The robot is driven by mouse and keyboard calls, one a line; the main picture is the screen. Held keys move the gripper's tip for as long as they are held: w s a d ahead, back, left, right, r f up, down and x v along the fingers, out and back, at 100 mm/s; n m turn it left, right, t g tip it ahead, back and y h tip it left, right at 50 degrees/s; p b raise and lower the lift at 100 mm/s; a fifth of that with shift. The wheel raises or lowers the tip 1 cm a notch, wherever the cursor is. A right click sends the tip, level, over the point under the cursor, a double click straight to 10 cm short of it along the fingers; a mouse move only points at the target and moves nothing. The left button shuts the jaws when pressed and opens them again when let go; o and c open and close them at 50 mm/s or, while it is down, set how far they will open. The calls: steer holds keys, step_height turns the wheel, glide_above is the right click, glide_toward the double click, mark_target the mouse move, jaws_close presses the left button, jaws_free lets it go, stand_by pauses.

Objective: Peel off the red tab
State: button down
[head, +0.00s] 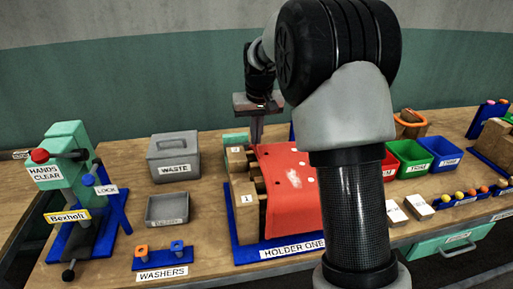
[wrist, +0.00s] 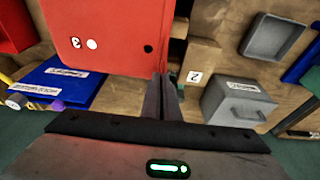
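A large red panel (head: 290,190) lies over the wooden blocks of the holder marked HOLDER ONE, with pale round marks on it. In the wrist view the red panel (wrist: 105,35) shows a "3", a white dot and a black dot. I cannot pick out a separate red tab. My gripper (head: 256,140) points down at the far left corner of the panel, by the wooden block (head: 237,158). In the wrist view my gripper (wrist: 166,78) has its fingers together beside the panel's edge. Whether anything thin is between the fingertips is not clear.
A grey WASTE box (head: 174,157) and a grey tray (head: 167,208) stand left of the blue holder base (head: 246,250). A green press (head: 68,160) is at far left. Green (head: 408,155) and blue (head: 440,150) bins stand right. My arm hides part of the table.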

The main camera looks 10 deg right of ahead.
steer(key=shift+r, duration=0.2)
steer(key=shift+w+p+v, duration=0.2)
steer(key=shift+p+v, duration=0.55)
steer(key=shift+v, duration=0.15)
steer(key=shift+w+p+v, duration=0.25)
steer(key=shift+p+v, duration=0.55)
steer(key=shift+v, duration=0.1)
steer(key=shift+w+p+v, duration=0.2)
steer(key=shift+p+v, duration=0.55)
steer(key=shift+v, duration=0.1)
steer(key=shift+r, duration=0.15)
